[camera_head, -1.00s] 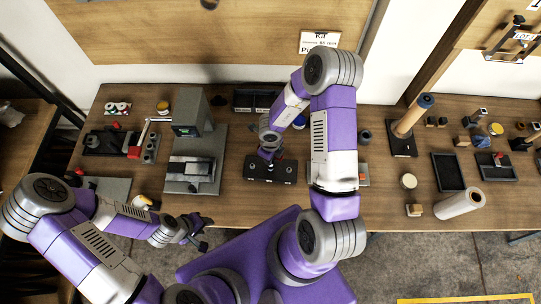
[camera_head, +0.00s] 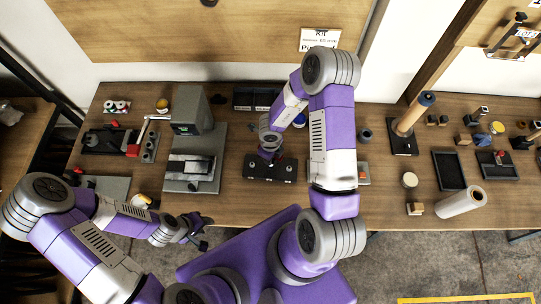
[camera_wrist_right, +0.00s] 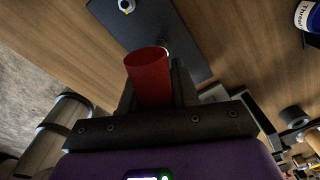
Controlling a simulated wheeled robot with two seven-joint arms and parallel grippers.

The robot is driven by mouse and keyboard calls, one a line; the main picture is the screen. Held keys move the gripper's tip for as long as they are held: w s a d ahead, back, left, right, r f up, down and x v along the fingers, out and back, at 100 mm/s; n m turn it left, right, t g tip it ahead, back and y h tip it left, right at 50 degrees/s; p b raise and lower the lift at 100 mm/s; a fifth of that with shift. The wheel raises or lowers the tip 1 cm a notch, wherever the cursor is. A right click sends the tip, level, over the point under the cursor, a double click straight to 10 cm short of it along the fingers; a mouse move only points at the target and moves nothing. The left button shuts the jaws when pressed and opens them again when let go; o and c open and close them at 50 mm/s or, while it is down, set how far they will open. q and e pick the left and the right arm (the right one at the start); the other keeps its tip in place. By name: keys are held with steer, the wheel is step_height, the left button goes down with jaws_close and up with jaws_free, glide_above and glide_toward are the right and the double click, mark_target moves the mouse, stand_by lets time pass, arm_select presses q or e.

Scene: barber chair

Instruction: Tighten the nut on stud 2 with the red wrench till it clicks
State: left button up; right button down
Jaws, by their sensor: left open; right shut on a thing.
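The black stud plate (camera_head: 258,173) lies on the bench in the middle of the head view. It also shows in the right wrist view (camera_wrist_right: 188,25), with a light nut or stud (camera_wrist_right: 126,6) near its edge. Another stud is mostly hidden behind the red wrench. My right gripper (camera_head: 271,153) is over the plate, shut on the red wrench (camera_wrist_right: 149,75), whose red cylindrical end shows between the dark fingers in the right wrist view. The wrench's working end is hidden. My left gripper (camera_head: 202,232) is open and empty at the bench's front edge. I cannot read stud numbers.
A grey machine (camera_head: 188,120) stands left of the plate. Black bins (camera_head: 255,99) are behind it, and a blue-labelled jar (camera_head: 300,119) is to the back right. A tall wooden roller (camera_head: 412,116) and a black tray (camera_head: 449,170) stand farther right. Bare bench (camera_head: 235,208) lies in front.

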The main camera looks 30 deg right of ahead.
steer(key=shift+m+b, duration=0.35)
steer(key=shift+m, duration=1.95)
